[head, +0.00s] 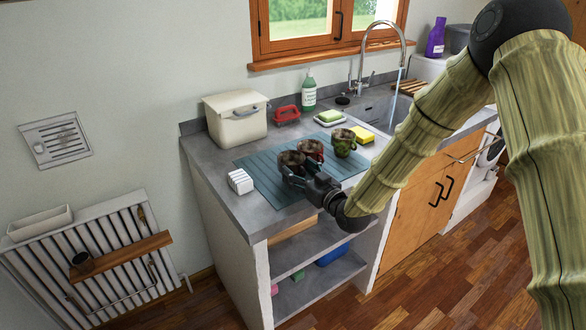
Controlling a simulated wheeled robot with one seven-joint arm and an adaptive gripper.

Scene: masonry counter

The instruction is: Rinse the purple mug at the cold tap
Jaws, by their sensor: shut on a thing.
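My gripper (293,178) is shut on a dark mug (291,159) at the near left of the blue-grey ribbed mat (262,175). The fingers cover much of this mug, and I cannot make out purple on it. A red mug (313,149) stands close behind it to the right, and a green mug (344,143) stands farther right. All three look brownish inside. The tall curved tap (378,25) stands at the back of the sink (376,104). A thin pale stream shows below its spout. My arm hides part of the sink.

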